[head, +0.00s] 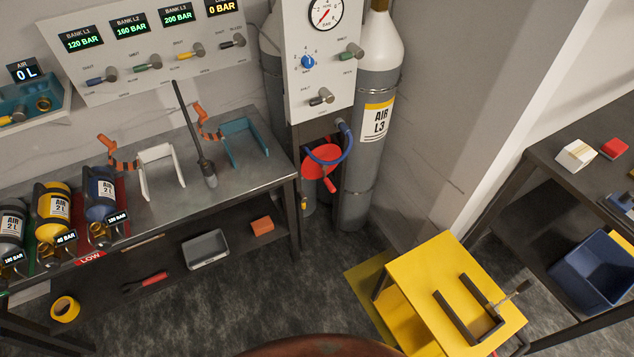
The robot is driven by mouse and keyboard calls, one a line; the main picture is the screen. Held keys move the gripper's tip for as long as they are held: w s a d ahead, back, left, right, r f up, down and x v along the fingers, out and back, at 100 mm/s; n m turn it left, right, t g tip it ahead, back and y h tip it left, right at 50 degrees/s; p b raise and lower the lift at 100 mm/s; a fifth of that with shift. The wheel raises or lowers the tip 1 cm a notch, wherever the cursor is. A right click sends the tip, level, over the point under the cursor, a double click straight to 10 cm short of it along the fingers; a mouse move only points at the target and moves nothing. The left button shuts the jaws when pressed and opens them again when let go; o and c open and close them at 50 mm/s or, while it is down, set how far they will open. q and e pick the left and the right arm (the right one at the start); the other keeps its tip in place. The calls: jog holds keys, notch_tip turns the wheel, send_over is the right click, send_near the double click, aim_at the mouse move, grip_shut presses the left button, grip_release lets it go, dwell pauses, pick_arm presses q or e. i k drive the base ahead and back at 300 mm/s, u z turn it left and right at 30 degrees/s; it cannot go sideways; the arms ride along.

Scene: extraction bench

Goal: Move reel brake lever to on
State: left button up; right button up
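A red hose reel (320,161) is mounted low under the white gauge panel, in front of the tall cylinders in the head view. A blue hose (343,146) loops around its upper right. A short red handle (329,185) sticks out at the reel's lower right. A small yellow part (304,204) shows below left of the reel. I cannot tell which of these is the brake lever, and its on or off marking is not readable. Neither of my grippers is in view.
A metal bench (230,190) with small cylinders stands left of the reel. The tall AIR L3 cylinder (373,165) stands close on its right. A yellow stepped stand (440,270) is at front right, with a dark bench (545,220) beyond it. The floor between is clear.

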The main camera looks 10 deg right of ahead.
aim_at(300, 194)
jog(key=k, duration=1.25)
jog(key=u, duration=0.65)
jog(key=i, duration=1.65)
jog(key=z, duration=0.65)
